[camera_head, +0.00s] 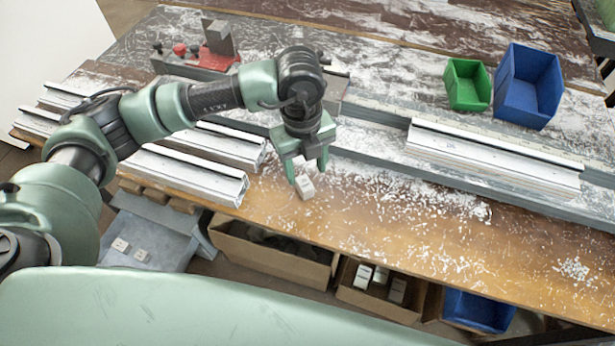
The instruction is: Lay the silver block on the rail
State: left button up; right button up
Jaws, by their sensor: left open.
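A small silver block (305,188) lies on the wooden bench top, near its front edge. My left gripper (307,176) points down right over the block, with its fingers open. The fingers hide part of the block's top, and I cannot tell whether they touch it. A silver profile rail (490,160) lies along the bench to the right, against a long grey guide. Its top shows no block. My right gripper is out of view.
More silver profiles (185,172) lie at the left under my left arm. A red clamp (218,45) stands behind. A green bin (467,84) and a blue bin (527,86) stand at the back right. Shavings litter the bench (400,240); boxes sit below its front edge.

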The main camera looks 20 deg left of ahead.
aim_at(305, 183)
pick_arm(q)
jog(key=shift+w+a+f+y, duration=0.2)
jog(key=shift+a+y, duration=0.1)
jog(key=shift+a, duration=0.3)
jog(key=shift+f, duration=0.35)
jog(key=f+p, duration=0.1)
jog(key=f, duration=0.2)
jog(key=f+p, duration=0.1)
jog(key=f, duration=0.1)
jog(key=shift+d+f+p, duration=0.2)
jog(key=shift+d+p, duration=0.15)
jog(key=shift+f, duration=0.5)
jog(key=shift+w, duration=0.1)
grip_shut()
